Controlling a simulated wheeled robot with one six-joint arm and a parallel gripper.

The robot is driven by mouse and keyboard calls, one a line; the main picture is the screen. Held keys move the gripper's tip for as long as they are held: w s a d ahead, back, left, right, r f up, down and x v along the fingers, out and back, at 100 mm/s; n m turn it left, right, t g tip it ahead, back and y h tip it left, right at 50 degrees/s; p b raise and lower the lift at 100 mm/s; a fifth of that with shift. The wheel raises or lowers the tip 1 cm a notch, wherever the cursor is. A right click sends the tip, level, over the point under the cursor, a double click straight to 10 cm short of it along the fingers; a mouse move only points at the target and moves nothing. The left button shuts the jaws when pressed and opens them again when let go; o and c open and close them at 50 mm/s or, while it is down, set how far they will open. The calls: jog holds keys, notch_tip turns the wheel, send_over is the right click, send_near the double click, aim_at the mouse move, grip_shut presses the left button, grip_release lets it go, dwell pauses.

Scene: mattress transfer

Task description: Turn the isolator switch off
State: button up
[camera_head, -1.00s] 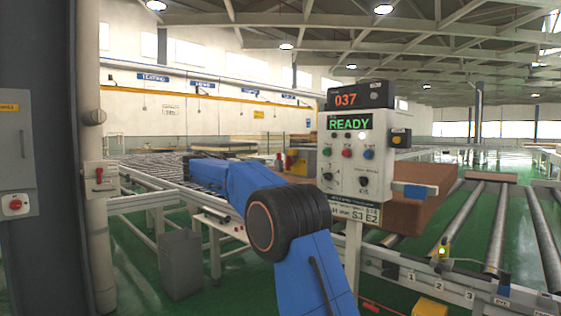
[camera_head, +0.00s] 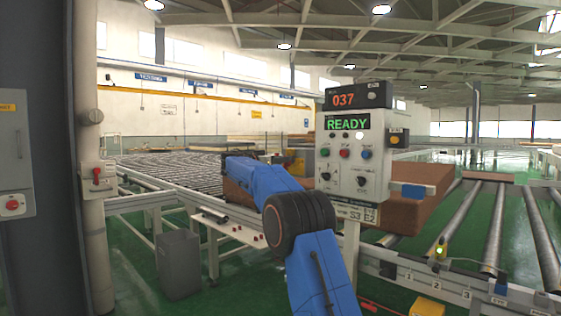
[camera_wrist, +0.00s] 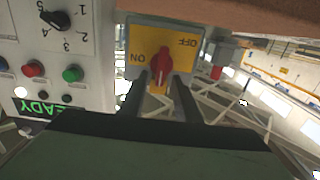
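The isolator switch shows in the wrist view as a red handle (camera_wrist: 160,62) on a yellow plate (camera_wrist: 184,64) marked ON and OFF, upside down there. Its handle stands roughly upright in that picture; I cannot tell its exact setting. My gripper (camera_wrist: 168,80) points at it with two dark fingers apart. The fingertips are close to the handle, which appears between or just beyond them; contact cannot be told. In the head view my gripper is hidden behind my blue forearm.
The control panel (camera_head: 340,150) reads READY and stands right beside the isolator. Another red switch (camera_head: 97,176) is on the post at left, and a red knob (camera_head: 12,204) is on a grey box. Roller conveyors (camera_head: 165,165) stretch behind.

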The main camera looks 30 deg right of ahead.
jog(key=shift+w+d, duration=0.1)
jog(key=shift+d, duration=0.15)
grip_shut()
jog(key=shift+w+a+f+n, duration=0.15)
jog(key=shift+w+f+n, duration=0.15)
jog(key=shift+n, duration=2.7)
jog(key=shift+w+a+f+n, duration=0.1)
jog(key=shift+w+f+n, duration=0.25)
jog(key=shift+n, duration=2.65)
jog(key=shift+w+a+f+n, duration=0.15)
jog(key=shift+w+f+n, duration=0.15)
jog(key=shift+n, duration=2.7)
